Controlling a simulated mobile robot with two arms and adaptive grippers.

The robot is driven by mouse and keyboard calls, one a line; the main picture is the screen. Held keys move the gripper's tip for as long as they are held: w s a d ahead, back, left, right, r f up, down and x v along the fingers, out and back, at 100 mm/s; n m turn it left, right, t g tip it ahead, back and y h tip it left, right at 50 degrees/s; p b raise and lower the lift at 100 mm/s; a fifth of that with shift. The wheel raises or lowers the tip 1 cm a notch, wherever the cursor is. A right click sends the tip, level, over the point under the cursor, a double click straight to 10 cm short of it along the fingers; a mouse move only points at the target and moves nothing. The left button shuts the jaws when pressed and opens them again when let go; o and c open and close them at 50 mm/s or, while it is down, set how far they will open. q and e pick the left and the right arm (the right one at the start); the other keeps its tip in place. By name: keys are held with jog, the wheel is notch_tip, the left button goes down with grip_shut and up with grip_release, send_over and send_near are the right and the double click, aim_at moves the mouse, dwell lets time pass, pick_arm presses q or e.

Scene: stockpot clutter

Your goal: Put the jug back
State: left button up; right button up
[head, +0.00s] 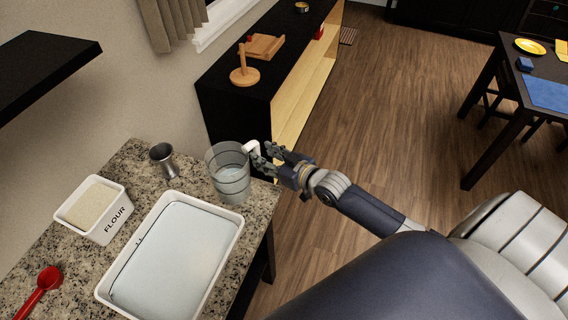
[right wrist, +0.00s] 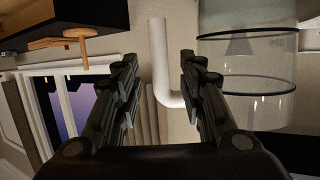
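The clear jug (head: 229,176) with dark rings stands upright on the granite counter's back right corner. Its white handle (head: 252,147) points right, towards my right gripper (head: 264,154). In the right wrist view, the jug (right wrist: 245,85) is at the right and its handle (right wrist: 158,50) lies between the two parted fingers. The fingers are open, with space on both sides of the handle; I cannot tell how deep the handle sits between them. My left gripper is not in view.
A white tub (head: 238,222) of clear liquid stands in front of the jug. A metal cup (head: 163,160), a flour box (head: 70,222) and a red scoop (head: 38,291) are further left. A black cabinet (head: 225,105) stands behind, with a wooden stand (head: 244,76) on it.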

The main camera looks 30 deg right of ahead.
jog(key=b+v, duration=0.1)
jog(key=v, duration=0.9)
jog(key=shift+r, duration=0.2)
jog(key=shift+s, duration=0.1)
jog(key=s+d+f+m+g+h, duration=0.15)
jog(key=s+f, duration=0.25)
jog(key=f, duration=0.6)
jog(key=s+d+f+g+h, duration=0.1)
jog(key=s+d+f+g, duration=0.15)
jog(key=f, duration=0.85)
jog(key=s+d+f+m+g+h, duration=0.15)
jog(key=s+f, duration=0.25)
jog(key=f, duration=0.6)
jog(key=s+a+f+n+g, duration=0.1)
jog(key=s+a+f+g, duration=0.1)
jog(key=s+f, duration=0.4)
jog(key=s+a+f+g, duration=0.3)
jog(key=s+a+f, duration=0.2)
jog(key=s, duration=0.8)
jog(key=s+a+f+n+g, duration=0.1)
jog(key=s+a+f+g, duration=0.1)
jog(key=s+f, duration=0.6)
jog(key=shift+s+a+f+n+g, duration=0.15)
jog(key=shift+s+a+n+g, duration=0.2)
jog(key=shift+s+a, duration=0.4)
jog(key=shift+d, duration=0.1)
